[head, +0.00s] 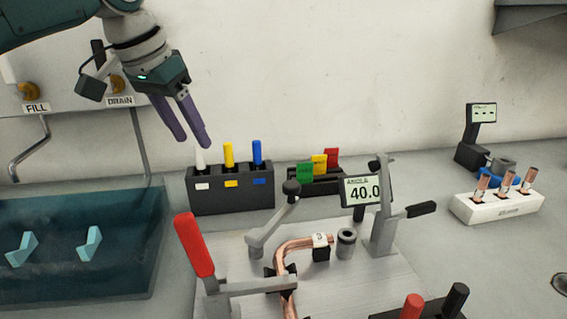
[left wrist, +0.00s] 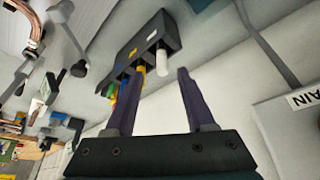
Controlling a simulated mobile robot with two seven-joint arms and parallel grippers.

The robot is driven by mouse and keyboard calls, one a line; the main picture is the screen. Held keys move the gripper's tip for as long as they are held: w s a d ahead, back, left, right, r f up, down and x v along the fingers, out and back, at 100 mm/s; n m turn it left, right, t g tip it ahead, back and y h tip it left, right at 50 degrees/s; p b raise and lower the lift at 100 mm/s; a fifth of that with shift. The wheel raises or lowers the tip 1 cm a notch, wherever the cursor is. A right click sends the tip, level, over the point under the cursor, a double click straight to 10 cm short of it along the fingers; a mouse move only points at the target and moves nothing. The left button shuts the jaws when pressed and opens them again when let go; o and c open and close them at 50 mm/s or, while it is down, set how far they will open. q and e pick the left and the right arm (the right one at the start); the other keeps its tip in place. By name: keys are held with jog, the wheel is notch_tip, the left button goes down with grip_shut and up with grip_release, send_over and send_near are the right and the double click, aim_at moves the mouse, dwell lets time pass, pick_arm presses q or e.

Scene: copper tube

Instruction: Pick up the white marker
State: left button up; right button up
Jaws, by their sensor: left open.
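The white marker (head: 201,158) stands upright in the leftmost slot of a dark marker holder (head: 205,200), beside a yellow marker (head: 228,154) and a blue marker (head: 257,152). My left gripper (head: 193,143) is open and empty, its purple fingers pointing down just above the white marker. In the left wrist view the white marker (left wrist: 162,64) shows ahead of the open fingers (left wrist: 155,98), roughly between them and still apart from them. My right gripper is not in view.
A tube bender with a red lever (head: 194,245) and a copper tube (head: 300,243) stands in front. Coloured cards (head: 319,163) stand right of the holder. A blue-green basin (head: 80,290) lies at left, below the FILL and DRAIN taps. The wall is close behind.

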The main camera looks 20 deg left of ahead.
aim_at(197, 146)
pick_arm(q)
jog(key=b+x, duration=0.1)
jog(key=x, duration=0.3)
jog(key=shift+w+a+f, duration=0.15)
jog(key=shift+w+f, duration=0.05)
jog(key=shift+f, duration=0.15)
grip_shut()
dwell(0.3)
